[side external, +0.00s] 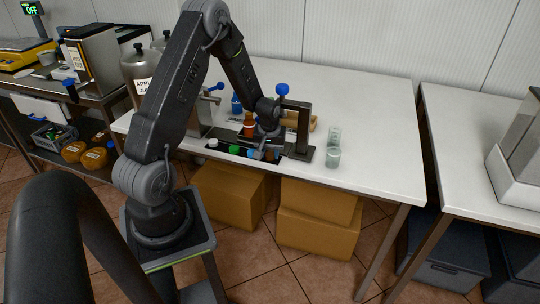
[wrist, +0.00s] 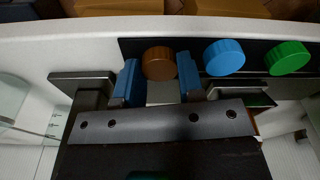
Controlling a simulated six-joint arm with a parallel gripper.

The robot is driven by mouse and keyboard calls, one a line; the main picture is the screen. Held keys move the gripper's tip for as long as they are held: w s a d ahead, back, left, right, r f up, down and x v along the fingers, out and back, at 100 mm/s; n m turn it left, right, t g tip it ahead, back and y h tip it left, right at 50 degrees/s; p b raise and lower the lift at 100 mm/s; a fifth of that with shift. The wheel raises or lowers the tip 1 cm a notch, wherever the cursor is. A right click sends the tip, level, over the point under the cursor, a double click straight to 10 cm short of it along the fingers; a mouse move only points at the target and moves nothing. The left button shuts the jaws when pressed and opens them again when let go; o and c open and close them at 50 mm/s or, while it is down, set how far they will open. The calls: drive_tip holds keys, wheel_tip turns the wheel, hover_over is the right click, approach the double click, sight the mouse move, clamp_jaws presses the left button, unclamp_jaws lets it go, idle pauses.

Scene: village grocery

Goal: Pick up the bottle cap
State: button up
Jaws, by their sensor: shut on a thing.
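A brown bottle cap (wrist: 159,62) sits between the two blue fingertips of my gripper (wrist: 158,78) in the wrist view, with a finger against each side. The gripper is shut on it. The cap is at the dark strip near the table's front edge; I cannot tell whether it is lifted. A blue cap (wrist: 224,57) and a green cap (wrist: 287,57) lie to its right in the wrist view. In the side view the green cap (side external: 234,150) and a white cap (side external: 212,143) show left of my gripper, which is low over the strip and partly hidden.
An orange-brown bottle (side external: 249,124) stands behind the strip, close to my wrist. The right part of the white table (side external: 380,165) is free.

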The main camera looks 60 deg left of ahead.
drive_tip(key=shift+r, duration=0.6)
drive_tip(key=r, duration=0.2)
drive_tip(key=s+r, duration=0.1)
drive_tip(key=shift+a+r, duration=0.25)
drive_tip(key=shift+r, duration=0.05)
drive_tip(key=s+a+r, duration=0.5)
drive_tip(key=s+r, duration=0.1)
drive_tip(key=s, duration=0.3)
wheel_tip(320, 180, up, 6)
hover_over(249, 113)
drive_tip(key=shift+s+d, duration=0.1)
drive_tip(key=shift+d, duration=0.1)
drive_tip(key=shift+f, duration=2.5)
drive_tip(key=shift+f, duration=0.75)
